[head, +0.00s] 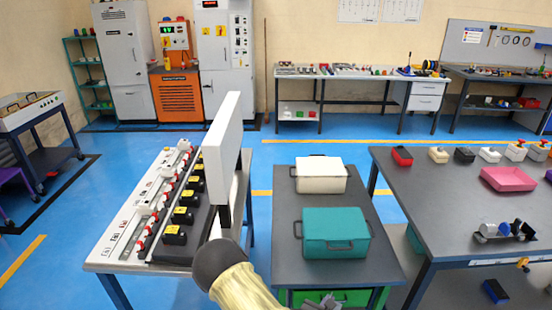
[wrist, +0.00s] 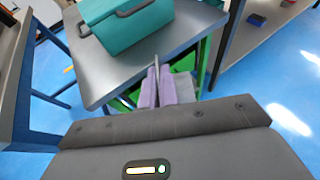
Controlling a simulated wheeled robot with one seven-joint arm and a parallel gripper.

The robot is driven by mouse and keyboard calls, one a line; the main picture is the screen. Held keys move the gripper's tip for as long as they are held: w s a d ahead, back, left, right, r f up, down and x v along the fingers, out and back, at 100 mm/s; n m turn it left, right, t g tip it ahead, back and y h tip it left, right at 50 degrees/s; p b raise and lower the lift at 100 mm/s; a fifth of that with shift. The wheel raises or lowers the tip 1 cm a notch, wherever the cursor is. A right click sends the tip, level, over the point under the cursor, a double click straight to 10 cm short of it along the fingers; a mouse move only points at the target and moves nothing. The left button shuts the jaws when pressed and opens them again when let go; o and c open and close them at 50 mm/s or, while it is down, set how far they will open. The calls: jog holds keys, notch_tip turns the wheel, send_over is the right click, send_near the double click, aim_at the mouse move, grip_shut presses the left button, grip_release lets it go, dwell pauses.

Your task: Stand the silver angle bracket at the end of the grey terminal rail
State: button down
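The grey terminal rail (head: 133,246) lies lengthwise on the light table at the left, with white and red terminal pieces along it. Small grey pieces at the gripper show at the bottom of the head view (head: 322,302). The bracket's full shape is partly hidden by the fingers.
A teal lidded box (head: 336,236) and a cream pot (head: 320,175) stand on the middle table. Black blocks with yellow labels (head: 182,215) line the right of the rail table. A gap separates the two tables. A larger table with a pink tray (head: 508,179) is at the right.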

jog(key=shift+w+d+f+n+t+y, duration=0.3)
jog(key=shift+w+f+n+y, duration=0.25)
jog(key=shift+n+y, duration=0.15)
jog(key=shift+w+a+f+n+t+y, duration=0.15)
jog(key=shift+f+n+t+y, duration=0.1)
jog(key=shift+f+n+y, duration=0.9)
jog(key=shift+w+a+f+n+t+y, duration=0.15)
jog(key=shift+f+n+t+y, duration=0.1)
jog(key=shift+f+n+y, duration=0.85)
jog(key=shift+s+r+y, duration=0.1)
jog(key=shift+r+y, duration=0.15)
jog(key=shift+r, duration=0.05)
jog(key=shift+r, duration=0.1)
jog(key=shift+a, duration=0.1)
